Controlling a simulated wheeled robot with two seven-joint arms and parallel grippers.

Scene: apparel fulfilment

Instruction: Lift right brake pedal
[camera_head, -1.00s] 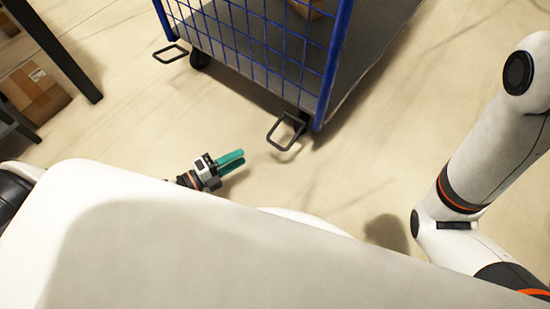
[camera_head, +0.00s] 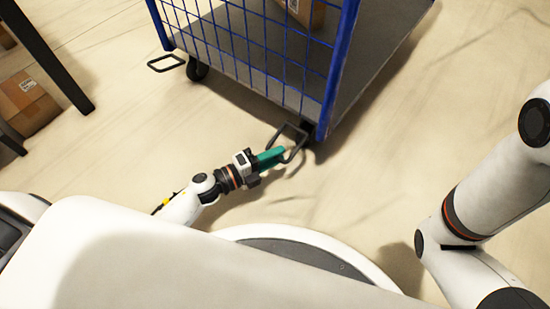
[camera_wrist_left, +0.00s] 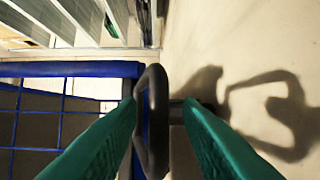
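The right brake pedal (camera_head: 294,133) is a black loop low at the blue cart's near right corner. In the left wrist view the pedal (camera_wrist_left: 152,120) stands edge-on between my green fingers, closer to the left-hand finger, with a gap to the right-hand one. My left gripper (camera_head: 281,153) reaches the pedal from the lower left, and its tips overlap the loop in the head view. The fingers (camera_wrist_left: 160,106) are parted, not clamped. Whether one touches the pedal is unclear. My right arm shows at the right, but its gripper is out of view.
The blue wire-mesh cart (camera_head: 340,75) stands just beyond, with a caster (camera_head: 197,70) and the left pedal (camera_head: 166,64) at its other corner. A cardboard box (camera_head: 30,100) and a dark table leg (camera_head: 48,55) are at the left. Bare floor (camera_head: 400,150) lies to the right.

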